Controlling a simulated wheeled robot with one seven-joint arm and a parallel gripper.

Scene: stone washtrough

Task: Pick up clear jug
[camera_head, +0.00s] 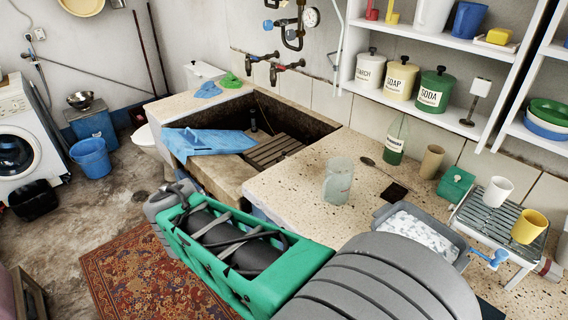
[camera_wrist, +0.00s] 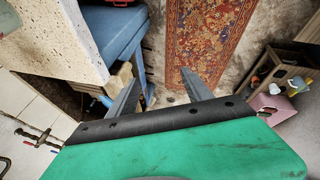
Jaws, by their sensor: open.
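The clear jug (camera_head: 338,180) stands upright on the speckled counter (camera_head: 290,190), to the right of the stone trough. It looks empty and see-through. My green arm reaches across the front of the counter in the head view, below and left of the jug. My gripper's fingers are hidden in that view. In the wrist view my gripper (camera_wrist: 160,92) is open and empty, its two grey fingers apart, above the floor and rug.
A green bottle (camera_head: 395,140), brown cup (camera_head: 432,161), green box (camera_head: 455,185), grey tub (camera_head: 418,232) and rack with cups (camera_head: 500,225) stand right of the jug. The trough (camera_head: 265,125) holds a wooden grate; a blue cloth (camera_head: 205,141) lies over its edge. A rug (camera_wrist: 205,45) covers the floor.

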